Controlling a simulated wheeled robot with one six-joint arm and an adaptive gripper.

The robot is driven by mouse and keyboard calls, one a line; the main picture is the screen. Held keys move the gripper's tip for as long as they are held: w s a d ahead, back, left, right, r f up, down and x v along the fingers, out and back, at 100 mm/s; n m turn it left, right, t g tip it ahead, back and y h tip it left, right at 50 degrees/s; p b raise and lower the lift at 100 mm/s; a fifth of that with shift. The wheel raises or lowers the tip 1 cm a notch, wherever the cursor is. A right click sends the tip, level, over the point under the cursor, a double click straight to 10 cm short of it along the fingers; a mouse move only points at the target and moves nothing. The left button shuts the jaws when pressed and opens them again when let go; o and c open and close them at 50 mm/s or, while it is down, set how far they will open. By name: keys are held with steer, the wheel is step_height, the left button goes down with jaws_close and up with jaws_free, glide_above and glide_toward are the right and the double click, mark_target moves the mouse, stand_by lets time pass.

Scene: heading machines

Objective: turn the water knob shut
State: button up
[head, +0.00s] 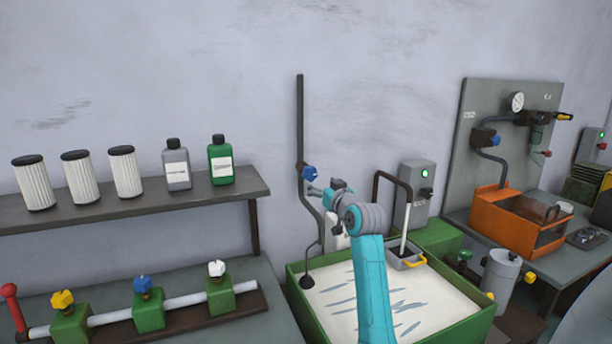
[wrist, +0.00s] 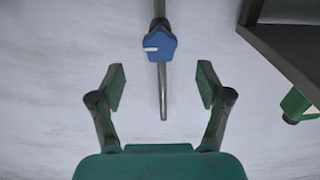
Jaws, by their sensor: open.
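A blue knob (head: 309,173) sits on a dark vertical pipe on the wall, behind the green-walled basin. In the wrist view the blue knob (wrist: 162,48) is many-sided with a white mark on its left side. My gripper (wrist: 160,87) is open and empty, its two fingers apart to either side of the pipe's line. The knob is beyond the fingertips in that view, not between them. In the head view my gripper (head: 316,190) is close to the pipe just below the knob, partly hidden by my arm. I cannot tell the remaining distance.
A shelf (head: 130,208) with filters and bottles stands left of the pipe. A bench manifold below it carries yellow, blue (head: 142,285) and white knobs. The green basin (head: 400,338) lies under my arm. A grey box (head: 416,187) and bent dark pipe stand right.

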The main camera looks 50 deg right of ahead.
mark_target(311, 176)
steer(key=x, duration=0.9)
steer(key=shift+a, duration=0.1)
steer(key=c, duration=1.2)
